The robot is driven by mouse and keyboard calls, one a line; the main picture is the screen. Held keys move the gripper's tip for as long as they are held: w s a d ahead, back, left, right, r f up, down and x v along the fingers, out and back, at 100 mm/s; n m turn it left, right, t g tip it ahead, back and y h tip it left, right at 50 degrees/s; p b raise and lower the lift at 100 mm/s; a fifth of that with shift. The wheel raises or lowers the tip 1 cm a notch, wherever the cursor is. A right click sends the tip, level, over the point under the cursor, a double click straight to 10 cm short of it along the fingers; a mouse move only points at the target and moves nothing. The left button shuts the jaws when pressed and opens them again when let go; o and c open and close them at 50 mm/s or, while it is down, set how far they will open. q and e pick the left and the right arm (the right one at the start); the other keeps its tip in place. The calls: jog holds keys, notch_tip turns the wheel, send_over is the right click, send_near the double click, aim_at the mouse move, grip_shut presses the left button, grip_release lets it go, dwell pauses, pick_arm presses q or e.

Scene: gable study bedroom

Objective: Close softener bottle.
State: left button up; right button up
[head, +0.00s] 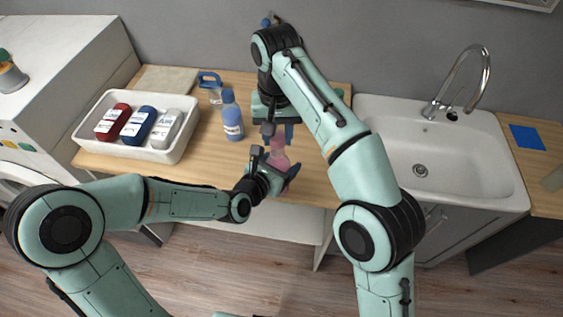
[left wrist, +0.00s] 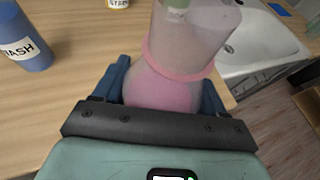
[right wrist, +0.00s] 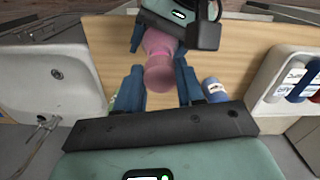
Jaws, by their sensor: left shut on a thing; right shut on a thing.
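The softener bottle (head: 280,162) is pink and stands upright near the table's front edge. My left gripper (head: 277,174) is shut on it from the front. In the left wrist view its pink body (left wrist: 160,88) is between the blue fingers, with a pink ring and a pale translucent part above. My right gripper (head: 278,132) points down over the bottle, shut on its pink top. In the right wrist view this rounded pink cap (right wrist: 159,76) is between the fingers, in line with the bottle. The seam between cap and bottle is hidden, so I cannot tell whether they are joined.
A blue bottle (head: 232,117) stands left of the grippers on the wooden table (head: 215,150). A white tray (head: 128,148) with red, blue and grey bottles is farther left. A blue-handled jug (head: 212,88) stands behind. A sink (head: 440,150) is at right.

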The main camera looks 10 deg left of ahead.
jog(key=shift+f, duration=0.15)
dwell(0.8)
jog(key=shift+f, duration=0.8)
jog(key=shift+f, duration=0.55)
